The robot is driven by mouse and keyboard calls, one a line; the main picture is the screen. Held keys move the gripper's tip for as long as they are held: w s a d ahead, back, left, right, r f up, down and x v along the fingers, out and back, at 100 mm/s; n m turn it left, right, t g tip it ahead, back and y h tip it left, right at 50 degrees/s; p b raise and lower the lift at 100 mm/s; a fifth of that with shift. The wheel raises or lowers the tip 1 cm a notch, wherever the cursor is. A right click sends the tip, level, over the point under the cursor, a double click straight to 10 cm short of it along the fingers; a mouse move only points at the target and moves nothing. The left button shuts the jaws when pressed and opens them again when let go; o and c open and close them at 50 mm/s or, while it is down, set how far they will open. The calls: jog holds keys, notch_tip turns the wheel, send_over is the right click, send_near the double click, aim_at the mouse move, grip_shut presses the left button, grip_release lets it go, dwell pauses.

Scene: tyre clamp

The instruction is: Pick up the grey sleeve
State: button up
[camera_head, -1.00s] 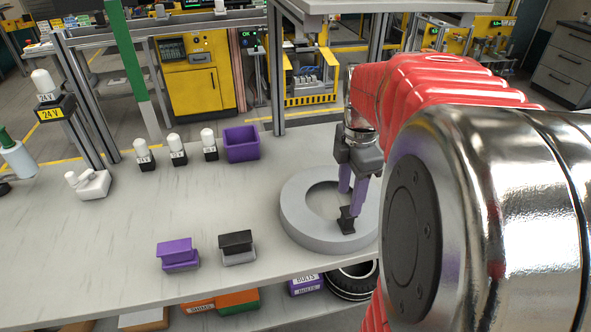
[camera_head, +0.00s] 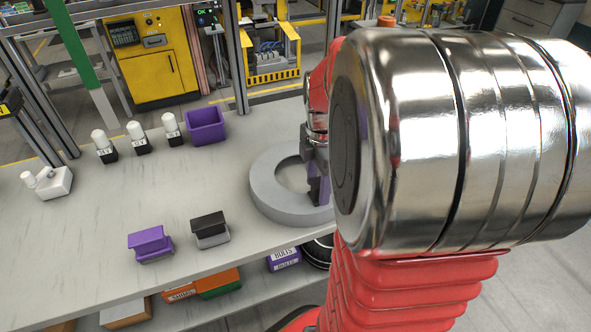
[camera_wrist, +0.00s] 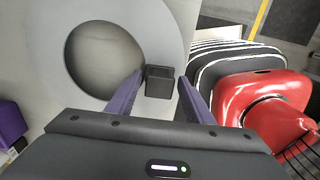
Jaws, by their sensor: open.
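A small dark grey square piece (camera_wrist: 159,82), which looks hollow and seems to be the grey sleeve, sits at the right side of a large flat light grey ring (camera_wrist: 172,40). The ring (camera_head: 268,205) also shows in the head view, lying on the table. My gripper (camera_wrist: 160,76) is open, with one purple finger on each side of the dark piece. Whether the fingers touch it cannot be told. In the head view my gripper (camera_head: 318,190) is low over the ring's right side, and my arm hides part of it and of the ring.
Left of the ring on the table (camera_head: 100,215) stand a black-topped block (camera_head: 210,230) and a purple-topped block (camera_head: 150,243). Behind are a purple bin (camera_head: 206,125) and several white-topped bottles (camera_head: 136,137). A post (camera_head: 237,60) rises at the back edge.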

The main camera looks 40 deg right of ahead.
jog(key=shift+f, duration=0.45)
grip_shut()
dwell(0.6)
